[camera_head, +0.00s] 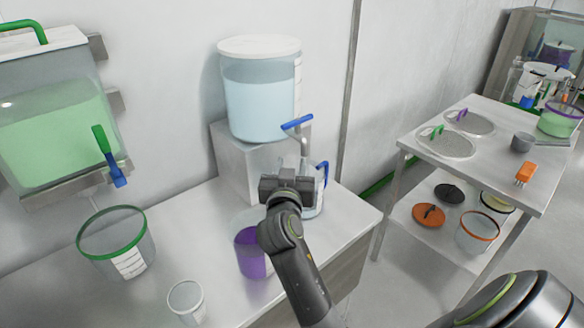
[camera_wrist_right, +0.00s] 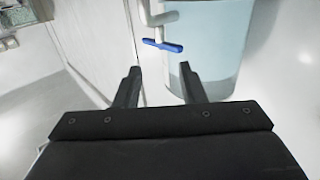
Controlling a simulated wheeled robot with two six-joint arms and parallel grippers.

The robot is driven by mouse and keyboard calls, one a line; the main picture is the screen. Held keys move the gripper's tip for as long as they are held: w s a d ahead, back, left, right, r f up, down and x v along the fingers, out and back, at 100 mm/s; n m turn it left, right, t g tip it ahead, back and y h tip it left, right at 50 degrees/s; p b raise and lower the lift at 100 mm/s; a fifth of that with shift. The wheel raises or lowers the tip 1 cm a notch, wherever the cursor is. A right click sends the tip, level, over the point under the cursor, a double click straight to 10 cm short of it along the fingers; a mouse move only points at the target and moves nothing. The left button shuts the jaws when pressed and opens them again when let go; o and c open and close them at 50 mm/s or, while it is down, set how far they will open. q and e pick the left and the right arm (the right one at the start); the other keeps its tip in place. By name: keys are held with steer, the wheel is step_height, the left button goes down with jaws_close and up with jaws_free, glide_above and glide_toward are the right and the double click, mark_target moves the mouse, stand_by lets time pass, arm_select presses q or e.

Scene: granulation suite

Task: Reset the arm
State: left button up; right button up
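My right gripper (camera_head: 287,184) is above the metal bench, in front of a clear tank (camera_head: 262,100) of pale blue liquid and its blue-handled tap (camera_head: 297,124). In the right wrist view the two fingers of this gripper (camera_wrist_right: 160,82) are apart with nothing between them. The tap's blue handle (camera_wrist_right: 163,46) shows beyond the fingertips, not touched by them. A clear jug with a blue handle (camera_head: 325,172) stands just behind the gripper and is partly hidden by it. My left gripper is in neither view.
A purple container (camera_head: 248,255) stands close beside my right arm. A green-rimmed bucket (camera_head: 117,246) and a small clear beaker (camera_head: 186,301) are farther left. A tank of green liquid (camera_head: 52,125) hangs on the wall. A steel table (camera_head: 492,172) stands at the right.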

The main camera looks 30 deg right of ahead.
steer(key=s+d+f+n+g+y, duration=0.25)
steer(key=s+f+g+y, duration=0.2)
steer(key=s+f, duration=0.95)
steer(key=s+a+f+n+g+y, duration=0.1)
steer(key=s+f+n+g+y, duration=0.15)
steer(key=s+f, duration=0.45)
steer(key=s+a+f+n+g+y, duration=0.2)
steer(key=s+g, duration=0.2)
steer(key=s, duration=0.7)
step_height(320, 180, down, 25)
steer(key=s+d+g, duration=0.1)
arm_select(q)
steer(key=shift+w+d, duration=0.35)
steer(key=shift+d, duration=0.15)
arm_select(e)
steer(key=s+a+f+g, duration=0.1)
steer(key=s+f, duration=1.4)
steer(key=shift+f+y, duration=0.35)
steer(key=shift+y, duration=0.05)
